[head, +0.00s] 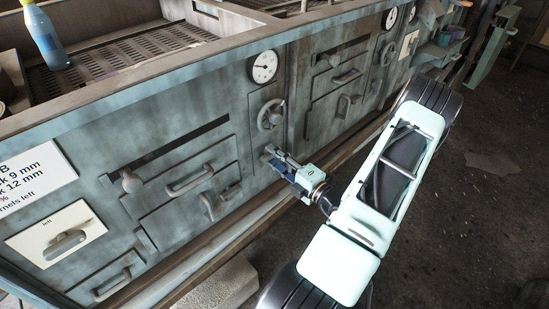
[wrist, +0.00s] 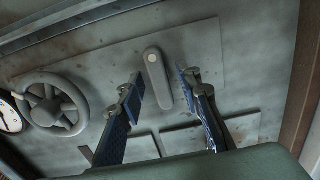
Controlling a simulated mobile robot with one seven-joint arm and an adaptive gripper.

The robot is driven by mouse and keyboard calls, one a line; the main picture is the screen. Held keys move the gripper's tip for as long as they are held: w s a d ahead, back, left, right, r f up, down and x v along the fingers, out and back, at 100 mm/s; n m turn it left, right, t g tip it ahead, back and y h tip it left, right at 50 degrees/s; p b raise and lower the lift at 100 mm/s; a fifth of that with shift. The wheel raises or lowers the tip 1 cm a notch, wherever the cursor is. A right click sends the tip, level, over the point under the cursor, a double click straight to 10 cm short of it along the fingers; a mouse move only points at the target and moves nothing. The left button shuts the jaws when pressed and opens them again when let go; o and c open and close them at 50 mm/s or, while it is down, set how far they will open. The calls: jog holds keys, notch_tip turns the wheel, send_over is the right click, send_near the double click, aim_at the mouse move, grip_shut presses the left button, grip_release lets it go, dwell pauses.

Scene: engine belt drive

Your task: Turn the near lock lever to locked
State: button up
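A grey lock lever (wrist: 157,78) with a pale round pivot sits on a flat plate (wrist: 205,50) in the wrist view. The lever slants slightly from its pivot at the top down to the right. My gripper (wrist: 161,86) is open, with one blue fingertip on each side of the lever and a visible gap on both sides. In the head view my gripper (head: 274,155) is at the cabinet front, below the handwheel (head: 269,114), and it hides the lever there.
The handwheel also shows left in the wrist view (wrist: 52,104). A gauge (head: 264,67) sits above it. Handles (head: 190,180) and a knob (head: 131,182) stick out of the front to the left. A plate marked "left" (head: 85,220) carries another handle. Open floor (head: 450,210) lies to the right.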

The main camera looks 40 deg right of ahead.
grip_shut()
